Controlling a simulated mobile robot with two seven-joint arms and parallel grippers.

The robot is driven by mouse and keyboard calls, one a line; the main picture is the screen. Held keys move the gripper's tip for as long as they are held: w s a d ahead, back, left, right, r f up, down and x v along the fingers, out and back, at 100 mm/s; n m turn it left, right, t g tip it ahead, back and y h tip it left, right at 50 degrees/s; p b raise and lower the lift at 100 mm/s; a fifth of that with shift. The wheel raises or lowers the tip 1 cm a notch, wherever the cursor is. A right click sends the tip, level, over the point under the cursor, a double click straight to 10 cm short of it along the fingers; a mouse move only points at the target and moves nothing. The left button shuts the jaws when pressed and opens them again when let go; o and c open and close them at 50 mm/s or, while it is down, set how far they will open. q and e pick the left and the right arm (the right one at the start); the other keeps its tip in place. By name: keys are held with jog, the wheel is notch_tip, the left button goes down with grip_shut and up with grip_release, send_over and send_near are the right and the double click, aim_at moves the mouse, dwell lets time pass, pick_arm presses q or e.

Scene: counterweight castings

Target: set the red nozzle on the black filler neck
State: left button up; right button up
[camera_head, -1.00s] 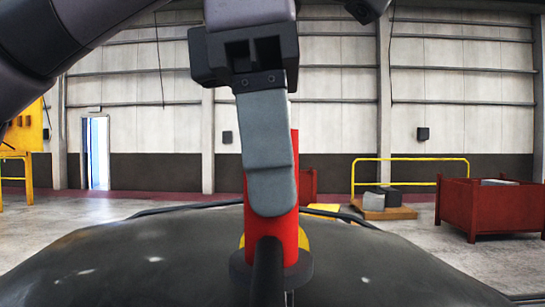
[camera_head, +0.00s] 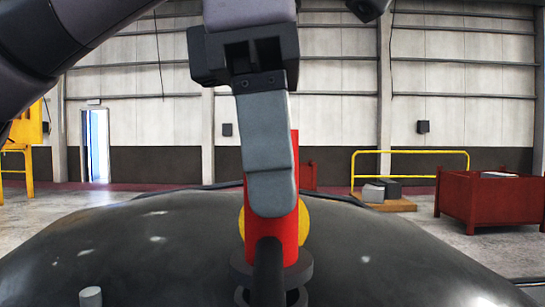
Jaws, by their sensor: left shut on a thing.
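My left gripper (camera_head: 268,205) comes down from the top and is shut on the red nozzle (camera_head: 288,235). The nozzle stands upright in its grip, with a dark curved part in front and a dark round flange (camera_head: 243,270) at its base. Black rounded parts, seemingly the black filler neck (camera_head: 298,298), show just below the flange at the bottom edge. The nozzle and dark part hide most of it, so I cannot tell whether they touch. My right gripper is not in view.
A big dark rounded body (camera_head: 400,250) fills the foreground, with a small grey cylinder (camera_head: 91,296) at lower left. A yellow round part (camera_head: 304,222) shows behind the nozzle. A red bin (camera_head: 490,205), yellow rail (camera_head: 410,153) and pallet (camera_head: 390,205) stand farther back.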

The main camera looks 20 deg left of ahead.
pick_arm(q)
jog(key=shift+f+b, duration=0.6)
jog(key=shift+f, duration=0.2)
jog(key=o, duration=1)
jog(key=shift+c, duration=0.2)
jog(key=r+p, duration=0.1)
jog(key=r, duration=0.1)
jog(key=r+p, duration=0.3)
jog(key=r, duration=0.2)
jog(key=shift+s+a+r+p, duration=0.1)
jog(key=shift+s+a+p, duration=0.05)
jog(key=shift+a+p, duration=0.25)
